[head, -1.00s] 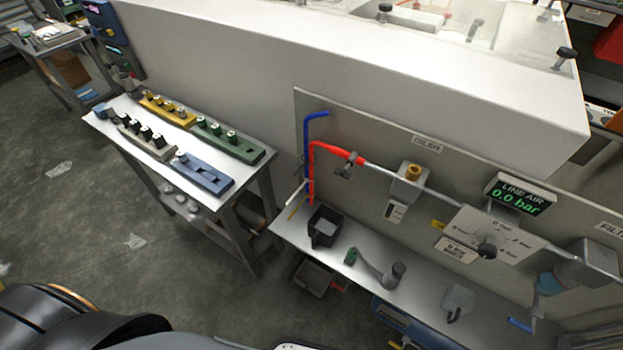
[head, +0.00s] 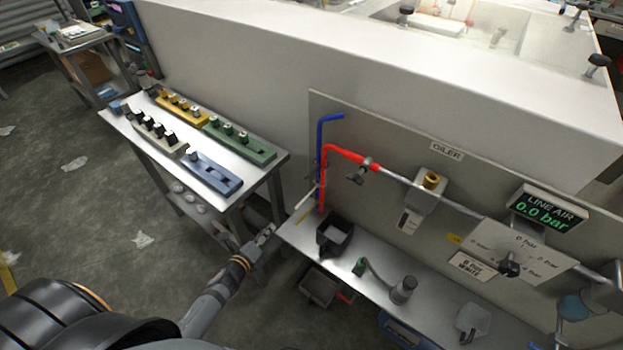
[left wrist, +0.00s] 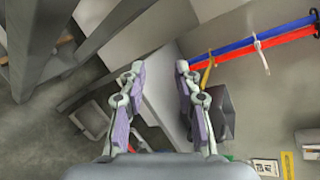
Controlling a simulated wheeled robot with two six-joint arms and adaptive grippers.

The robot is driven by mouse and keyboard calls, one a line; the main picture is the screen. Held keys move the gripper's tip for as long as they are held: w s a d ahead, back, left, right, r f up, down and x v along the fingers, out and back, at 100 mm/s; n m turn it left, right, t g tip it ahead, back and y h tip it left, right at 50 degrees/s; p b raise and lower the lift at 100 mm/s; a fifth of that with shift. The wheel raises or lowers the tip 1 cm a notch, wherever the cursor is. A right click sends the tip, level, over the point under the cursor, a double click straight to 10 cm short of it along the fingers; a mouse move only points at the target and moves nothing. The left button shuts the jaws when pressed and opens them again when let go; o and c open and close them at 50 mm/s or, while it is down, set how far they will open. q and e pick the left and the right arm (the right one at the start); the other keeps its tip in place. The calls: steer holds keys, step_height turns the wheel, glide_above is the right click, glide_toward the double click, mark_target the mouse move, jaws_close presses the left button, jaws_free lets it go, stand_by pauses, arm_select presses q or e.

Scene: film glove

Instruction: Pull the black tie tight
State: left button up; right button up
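A blue hose (head: 319,150) and a red hose (head: 323,170) run side by side down the panel's left end. They also show in the left wrist view, as a blue hose (left wrist: 232,50) and a red hose (left wrist: 291,30). A white tie (head: 306,197) and a yellow tie (head: 303,213) stick out from them. The white tie (left wrist: 261,53) and yellow tie (left wrist: 207,73) show in the left wrist view too. I cannot make out a black tie for sure. My left gripper (head: 268,232) is open and empty, below left of the ties, apart from them. My right gripper is out of view.
A black bin (head: 334,234) stands on the bench (head: 385,283) just right of the left gripper. A side table (head: 256,177) with coloured blocks stands at the left. A display (head: 545,207) reads 0.0 bar.

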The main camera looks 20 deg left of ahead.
arm_select(q)
steer(key=w+d+r+m+t+h, duration=0.25)
steer(key=r+m, duration=0.35)
steer(key=r, duration=0.3)
steer(key=m+h, duration=0.3)
steer(key=m, duration=0.5)
glide_toward(310, 174)
steer(key=shift+w+d+r+t+y+p, duration=0.1)
steer(key=shift+w+d+t+y+p, duration=0.15)
steer(key=shift+w+p, duration=0.3)
steer(key=shift+w+d+r+t+p, duration=0.15)
steer(key=shift+w+d+p, duration=0.2)
steer(key=shift+w, duration=0.25)
steer(key=x, duration=0.2)
steer(key=p+x, duration=0.1)
steer(key=x, duration=0.3)
steer(key=shift+w+d+f, duration=0.15)
steer(key=shift+w+f, duration=0.05)
steer(key=shift+f, duration=0.2)
steer(key=shift+w+d, duration=0.15)
steer(key=shift+w, duration=0.3)
steer(key=shift+c, duration=0.3)
steer(key=shift+f, duration=0.1)
jaws_close()
